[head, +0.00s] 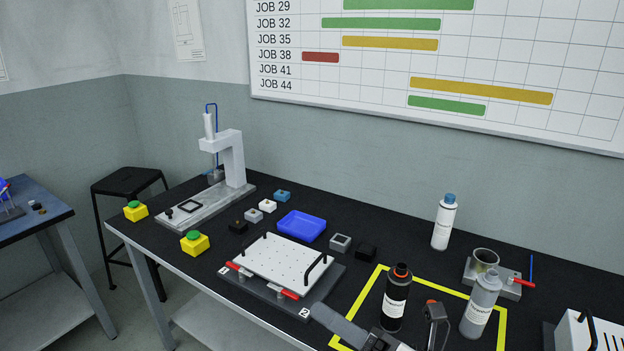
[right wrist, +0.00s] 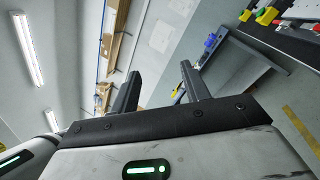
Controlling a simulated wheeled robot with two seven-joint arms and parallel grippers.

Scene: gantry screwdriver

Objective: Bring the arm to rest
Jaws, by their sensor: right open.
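My right gripper (head: 376,310) shows at the bottom edge of the head view, in front of the black bottle with an orange cap (head: 396,300). Its two dark fingers stand apart with nothing between them. They also show spread and empty in the right wrist view (right wrist: 161,72), pointing toward the far wall and shelves. My left gripper is in neither view. The white gantry screwdriver (head: 231,160) stands at the back left of the black table (head: 400,258). Whether the right gripper touches the bottle I cannot tell.
A white perforated plate (head: 284,265) with black handles and red clamps sits mid-table. A blue tray (head: 302,226), small blocks and yellow green-topped buttons (head: 194,243) are near it. A grey bottle (head: 481,304), a white bottle (head: 444,222) and a metal cup (head: 485,260) stand right.

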